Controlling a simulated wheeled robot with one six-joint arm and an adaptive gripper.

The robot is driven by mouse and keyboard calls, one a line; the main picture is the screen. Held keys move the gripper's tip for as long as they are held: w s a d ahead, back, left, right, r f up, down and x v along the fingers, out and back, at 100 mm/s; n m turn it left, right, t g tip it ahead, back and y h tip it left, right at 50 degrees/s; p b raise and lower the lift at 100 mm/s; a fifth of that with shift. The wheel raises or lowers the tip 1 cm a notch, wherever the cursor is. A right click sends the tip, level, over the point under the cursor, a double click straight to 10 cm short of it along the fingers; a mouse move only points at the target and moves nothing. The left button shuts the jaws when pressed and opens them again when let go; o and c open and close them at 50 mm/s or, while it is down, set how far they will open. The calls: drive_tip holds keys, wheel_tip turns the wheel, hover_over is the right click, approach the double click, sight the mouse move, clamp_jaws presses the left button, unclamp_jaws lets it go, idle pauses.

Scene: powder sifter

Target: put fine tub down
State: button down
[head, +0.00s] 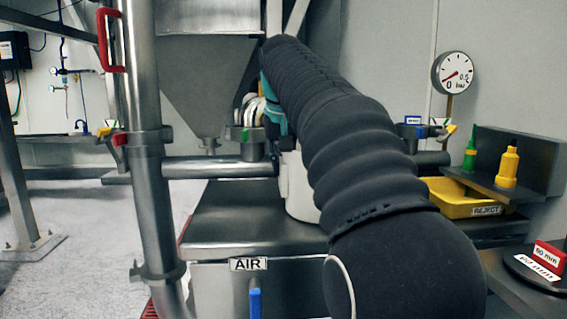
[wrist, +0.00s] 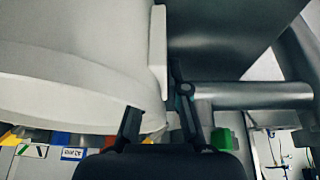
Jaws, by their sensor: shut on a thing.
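The fine tub (head: 298,188) is white and shows in the head view beside my arm, which hides its right part. It appears upright over the dark steel bench top (head: 235,222); I cannot tell whether its base touches it. In the wrist view the tub (wrist: 70,85) fills the upper left, with a flat white tab (wrist: 158,50) on its side. My gripper (wrist: 158,92) has its two dark fingers on either side of the tab's lower part, shut on the tub. In the head view my arm hides the fingers.
A steel pipe (head: 215,168) runs across behind the bench, below a hopper (head: 205,90). A vertical post (head: 145,150) stands left. A yellow REJECT tray (head: 455,190) and a shelf with a yellow bottle (head: 508,165) are right. Bare bench top lies left of the tub.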

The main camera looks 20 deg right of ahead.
idle(0.3)
drive_tip(key=c, duration=1.2)
unclamp_jaws()
drive_tip(key=shift+f, duration=0.1)
drive_tip(key=v, duration=1.2)
drive_tip(key=shift+a, duration=0.1)
